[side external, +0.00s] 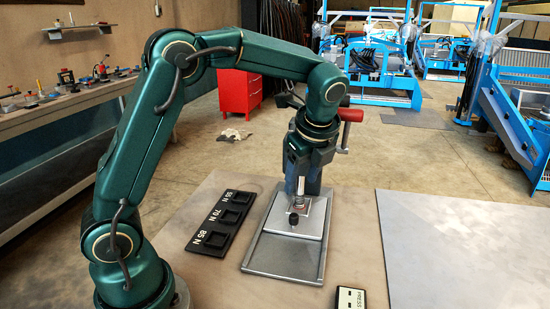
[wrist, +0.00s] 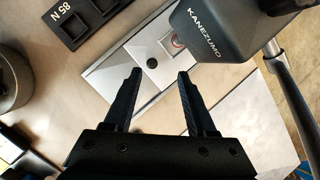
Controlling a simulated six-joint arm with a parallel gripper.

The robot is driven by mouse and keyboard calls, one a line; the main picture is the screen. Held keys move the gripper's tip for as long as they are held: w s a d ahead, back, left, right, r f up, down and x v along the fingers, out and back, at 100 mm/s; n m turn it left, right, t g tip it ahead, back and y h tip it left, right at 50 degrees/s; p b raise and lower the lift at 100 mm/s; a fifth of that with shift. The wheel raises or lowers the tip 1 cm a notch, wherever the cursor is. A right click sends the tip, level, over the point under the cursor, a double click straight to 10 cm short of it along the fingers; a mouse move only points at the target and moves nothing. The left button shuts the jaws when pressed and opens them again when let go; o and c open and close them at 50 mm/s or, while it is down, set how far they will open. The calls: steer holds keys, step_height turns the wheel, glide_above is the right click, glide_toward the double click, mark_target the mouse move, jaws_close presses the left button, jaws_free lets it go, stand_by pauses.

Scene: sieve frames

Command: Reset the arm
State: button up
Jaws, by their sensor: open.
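My gripper (wrist: 159,73) is open, its two dark fingers apart with nothing between the tips in the wrist view. In the side view my gripper is hard to separate from the grey machine behind it. That machine has a red handle (side external: 351,115) and a flat metal base (side external: 285,256). Its dark head (wrist: 208,28), lettered KANEZUMO, is at the upper right in the wrist view. A small black knob (side external: 293,219) sits on the raised plate of the base; it also shows ahead of the fingertips in the wrist view (wrist: 153,62).
A black tray (side external: 222,222) marked 55 N, 70 N and 85 N lies left of the base; its square recesses look empty. A pale grey panel (side external: 465,245) on the right is clear.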

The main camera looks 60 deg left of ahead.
steer(key=s+d+r+n+t+h, duration=0.2)
steer(key=s+d+r+n+t, duration=0.15)
steer(key=s+r+n, duration=0.5)
steer(key=s+d+f+n+h, duration=0.2)
steer(key=s+d+f+n, duration=0.2)
steer(key=s+f+n, duration=0.2)
steer(key=s+n, duration=0.2)
steer(key=n, duration=0.1)
steer(key=shift+t, duration=0.35)
